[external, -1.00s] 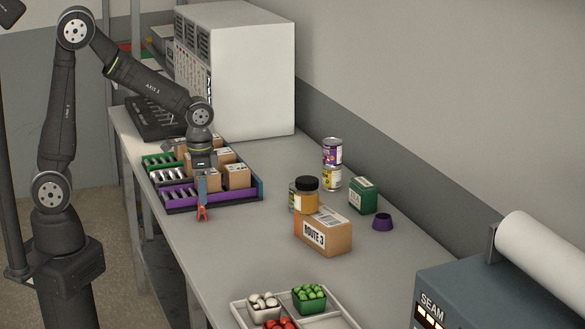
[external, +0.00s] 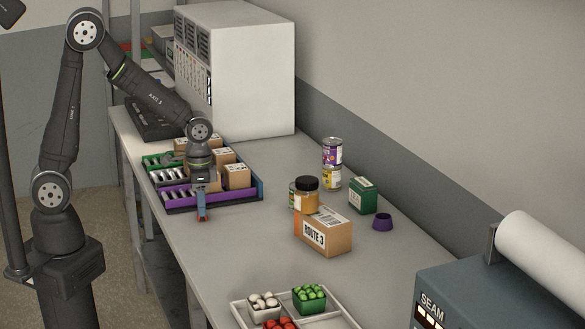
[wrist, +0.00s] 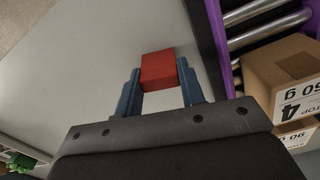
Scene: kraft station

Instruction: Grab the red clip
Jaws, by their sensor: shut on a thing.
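The red clip (wrist: 159,72) shows in the wrist view as a red block between the two blue fingertips. My gripper (wrist: 160,88) is shut on it, with a finger on each side. In the external view my gripper (external: 202,212) points down at the table just in front of the purple-edged tray, and only a small bit of the red clip (external: 203,219) shows at the fingertips. I cannot tell whether the clip still touches the table.
A roller tray with a purple front edge (external: 235,204) holds several cardboard boxes (external: 237,176) right behind my gripper. A box marked Route 3 (external: 323,232) and a dark-lidded jar (external: 304,194) stand to the right.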

